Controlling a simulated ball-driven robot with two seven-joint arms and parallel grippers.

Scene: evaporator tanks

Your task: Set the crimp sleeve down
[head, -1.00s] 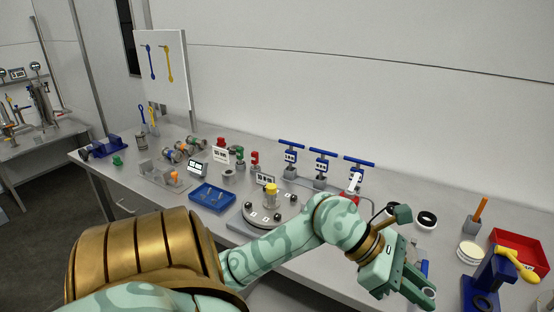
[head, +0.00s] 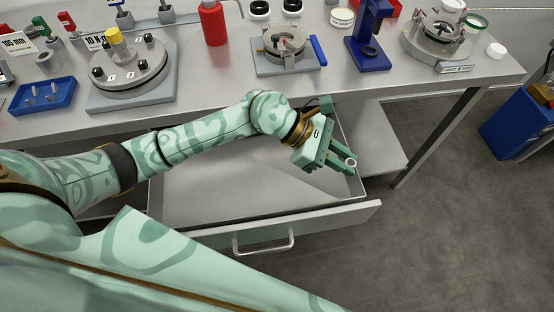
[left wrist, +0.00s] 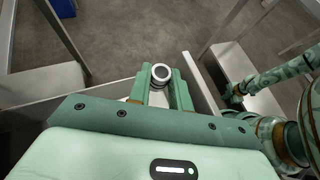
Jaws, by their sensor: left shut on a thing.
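The crimp sleeve (head: 351,162) is a small pale grey ring. My left gripper (head: 348,164) is shut on it and holds it at the fingertips. In the head view they appear at the right end of an open, empty-looking drawer (head: 270,218). In the left wrist view the sleeve (left wrist: 161,72) shows its round dark opening between the fingertips (left wrist: 161,80). The sleeve looks clear of any surface.
Above the drawer, the bench (head: 212,88) carries a blue tray (head: 43,97), a round grey fixture (head: 130,75), a red bottle (head: 213,24), a clamp fixture (head: 285,48) and a blue stand (head: 370,40). A lower shelf (head: 375,140) and open floor (head: 450,220) lie right.

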